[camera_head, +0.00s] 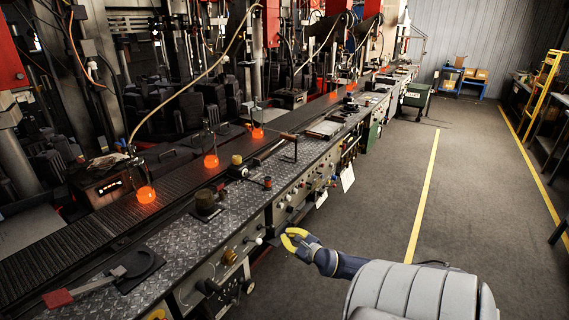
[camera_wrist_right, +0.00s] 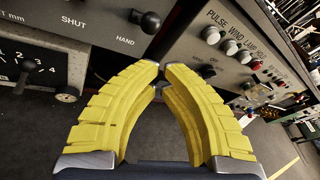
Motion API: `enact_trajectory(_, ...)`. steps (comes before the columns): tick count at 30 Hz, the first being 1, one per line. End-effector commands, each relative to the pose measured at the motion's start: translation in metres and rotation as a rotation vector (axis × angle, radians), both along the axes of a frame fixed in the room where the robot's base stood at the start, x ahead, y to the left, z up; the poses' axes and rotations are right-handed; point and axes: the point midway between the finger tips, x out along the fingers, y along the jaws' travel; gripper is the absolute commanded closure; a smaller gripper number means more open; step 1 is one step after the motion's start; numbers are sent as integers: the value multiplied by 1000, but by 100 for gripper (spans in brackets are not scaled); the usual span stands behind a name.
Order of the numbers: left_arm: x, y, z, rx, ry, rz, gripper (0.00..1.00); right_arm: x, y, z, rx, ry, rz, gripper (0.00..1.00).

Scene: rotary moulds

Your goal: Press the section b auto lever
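The section b auto lever cannot be identified for certain; no label reading "auto" is legible. In the right wrist view a black ball knob (camera_wrist_right: 150,22) stands on a grey panel beside the words SHUT and HAND. A dark switch (camera_wrist_right: 207,71) sits on the neighbouring panel below a row of pale knobs. My right gripper (camera_wrist_right: 163,67) has its yellow fingers together at the tips, with nothing seen held between them. It points at the gap between the two panels, below the black knob. In the head view my right gripper (camera_head: 288,238) is beside the machine's front. My left gripper is not in view.
The long machine bench (camera_head: 225,212) carries several knobs and levers along its front. Glowing orange glass gobs (camera_head: 146,194) sit on the conveyor (camera_head: 95,225) behind it. A red-handled lever (camera_head: 60,298) lies at the near left. The grey floor (camera_head: 380,180) to the right is clear.

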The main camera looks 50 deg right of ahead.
Motion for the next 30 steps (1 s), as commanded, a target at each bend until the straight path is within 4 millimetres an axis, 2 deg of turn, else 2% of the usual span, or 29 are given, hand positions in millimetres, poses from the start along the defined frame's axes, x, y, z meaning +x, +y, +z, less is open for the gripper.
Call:
enact_trajectory(6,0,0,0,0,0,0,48,-20,7,15,2,1,1,100)
enact_trajectory(13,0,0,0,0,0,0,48,-32,11,26,0,0,1,100)
enact_trajectory(30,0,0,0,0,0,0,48,-37,12,30,0,0,0,100)
